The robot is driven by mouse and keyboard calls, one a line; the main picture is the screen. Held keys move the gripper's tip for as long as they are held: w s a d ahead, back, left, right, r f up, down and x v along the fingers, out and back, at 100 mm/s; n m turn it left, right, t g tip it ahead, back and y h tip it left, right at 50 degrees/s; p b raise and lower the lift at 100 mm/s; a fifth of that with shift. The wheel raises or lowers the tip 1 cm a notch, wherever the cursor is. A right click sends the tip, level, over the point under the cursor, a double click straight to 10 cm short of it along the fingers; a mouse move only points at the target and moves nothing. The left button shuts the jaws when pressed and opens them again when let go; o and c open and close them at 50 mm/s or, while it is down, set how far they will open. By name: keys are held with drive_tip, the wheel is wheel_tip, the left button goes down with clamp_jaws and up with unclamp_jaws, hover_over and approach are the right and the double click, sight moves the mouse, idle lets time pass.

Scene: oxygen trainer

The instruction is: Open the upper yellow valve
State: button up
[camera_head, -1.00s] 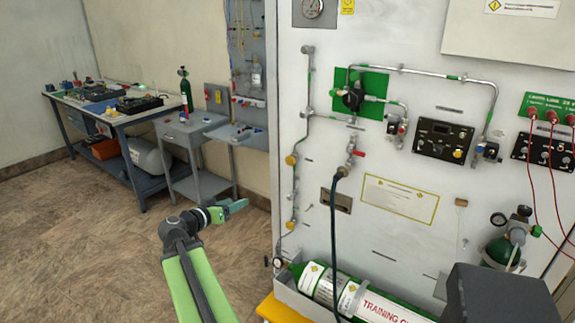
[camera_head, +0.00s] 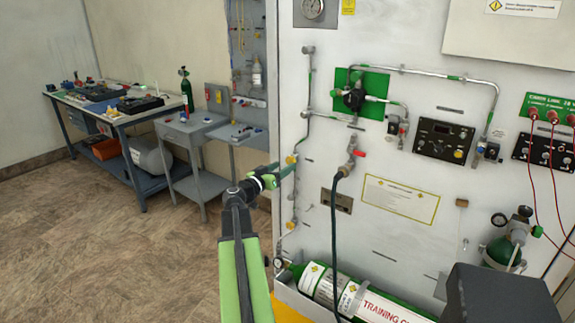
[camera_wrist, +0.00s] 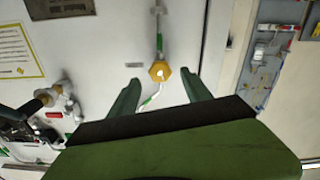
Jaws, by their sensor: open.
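The upper yellow valve (camera_head: 291,159) sits on the thin vertical pipe at the left of the white panel. In the wrist view the yellow knob (camera_wrist: 160,71) shows between and just beyond my fingertips, with gaps on both sides. My gripper (camera_head: 280,173) is open and empty, just left of and slightly below the valve in the head view. In the wrist view its two green fingers (camera_wrist: 159,83) are spread apart. I see no contact with the knob. A lower yellow valve (camera_head: 291,225) is on the same pipe.
A red-handled valve (camera_head: 359,153) with a dark hose stands right of the pipe. A green training cylinder (camera_head: 355,292) lies at the panel's foot. A grey side table (camera_head: 190,128) and a workbench (camera_head: 120,115) stand at the left. The floor between is clear.

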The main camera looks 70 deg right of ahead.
sight(289, 162)
drive_tip(key=shift+x, duration=1.9)
drive_tip(key=shift+c, duration=0.5)
clamp_jaws()
